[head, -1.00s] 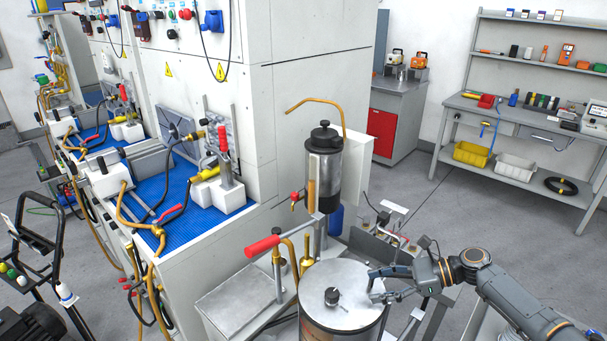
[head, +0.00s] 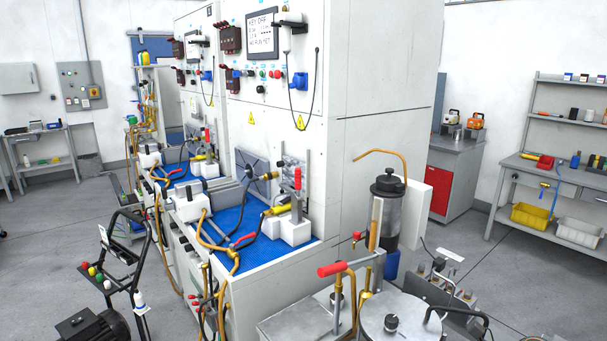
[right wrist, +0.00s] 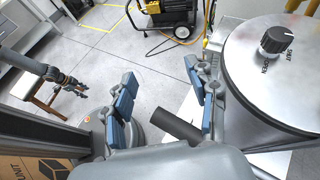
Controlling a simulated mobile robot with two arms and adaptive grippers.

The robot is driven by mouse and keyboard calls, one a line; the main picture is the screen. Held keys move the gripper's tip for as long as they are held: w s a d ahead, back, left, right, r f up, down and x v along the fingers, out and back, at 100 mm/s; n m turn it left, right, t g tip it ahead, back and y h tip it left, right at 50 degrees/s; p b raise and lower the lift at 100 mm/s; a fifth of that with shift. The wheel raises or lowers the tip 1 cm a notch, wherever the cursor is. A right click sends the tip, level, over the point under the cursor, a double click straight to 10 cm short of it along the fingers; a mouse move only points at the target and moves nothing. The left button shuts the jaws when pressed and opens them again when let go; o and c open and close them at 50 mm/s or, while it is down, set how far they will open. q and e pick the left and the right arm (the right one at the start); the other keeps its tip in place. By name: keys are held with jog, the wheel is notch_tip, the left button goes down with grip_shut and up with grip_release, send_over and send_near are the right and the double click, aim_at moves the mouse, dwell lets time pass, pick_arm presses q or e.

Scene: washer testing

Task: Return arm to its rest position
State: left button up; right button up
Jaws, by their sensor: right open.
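My right gripper (right wrist: 165,108) shows in the right wrist view. Its blue-padded fingers are spread and hold nothing. It is beside the metal drum (right wrist: 245,85) with a black knob (right wrist: 276,40) on its lid. A dark bar (right wrist: 178,124) shows between and beyond the fingers; contact cannot be told. Another jointed grey arm with an orange ring, seemingly my left arm, is at the left of that view, with its small gripper (right wrist: 76,86) over the floor. Whether that gripper is open is unclear. In the head view neither gripper shows; the drum lid (head: 408,315) is at the bottom.
A red-handled lever (head: 344,268) and black-lidded canister (head: 386,215) stand by the drum. The test bench (head: 270,255) fills the middle. A wheeled yellow-black machine (right wrist: 172,15) is on the floor in the right wrist view. Grey floor between is open.

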jog(key=s+a+f+n+g+h, duration=0.2)
jog(key=s+a+f+n, duration=0.45)
jog(key=s, duration=0.25)
jog(key=s+a+f+n+g+h, duration=0.25)
jog(key=s+a+f+n, duration=0.25)
jog(key=s+a+n, duration=0.35)
jog(key=s+d+r+n+t+h, duration=0.5)
jog(key=s+d+n+h, duration=0.25)
jog(key=s+d, duration=0.25)
notch_tip(320, 180, down, 30)
jog(key=s+f+g+b, duration=0.1)
jog(key=s+g+b, duration=0.1)
pick_arm(q)
jog(key=f, duration=0.1)
jog(key=f+b, duration=0.2)
jog(key=f, duration=0.1)
jog(key=shift+s+d, duration=0.1)
jog(key=shift+d, duration=0.2)
pick_arm(e)
jog(key=s+d+f, duration=0.2)
jog(key=s+f, duration=1.3)
jog(key=shift+s+d+f+g+h, duration=0.15)
jog(key=shift+s+d+g+h, duration=0.25)
jog(key=shift+g, duration=0.05)
